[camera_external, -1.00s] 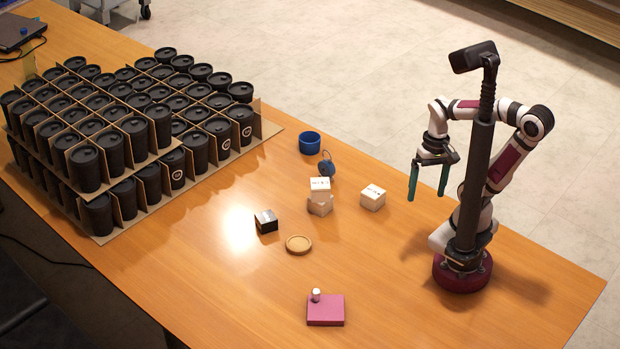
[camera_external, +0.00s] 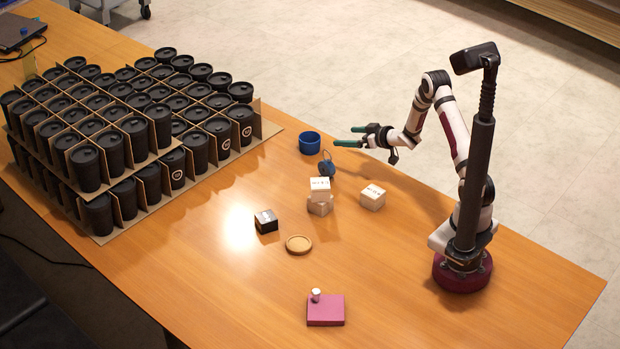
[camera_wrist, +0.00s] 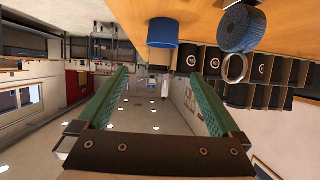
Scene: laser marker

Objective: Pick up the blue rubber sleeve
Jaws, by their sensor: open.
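The blue rubber sleeve (camera_external: 310,143) is a short blue ring standing on the wooden table near its far edge. In the wrist view the sleeve (camera_wrist: 163,33) shows at the top middle, seen from the side and upside down. My gripper (camera_external: 342,137) points left, roughly level, just right of the sleeve in the external view. Its green fingers are apart with nothing between them; they also show in the wrist view (camera_wrist: 163,75). The gripper is not touching the sleeve.
A round blue tag with a metal ring (camera_external: 326,168) stands close to the sleeve, below my gripper. White boxes (camera_external: 373,197), a black box (camera_external: 266,221), a cork coaster (camera_external: 298,244) and a maroon block (camera_external: 326,310) lie nearer. Black cups in cardboard dividers (camera_external: 135,130) fill the left.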

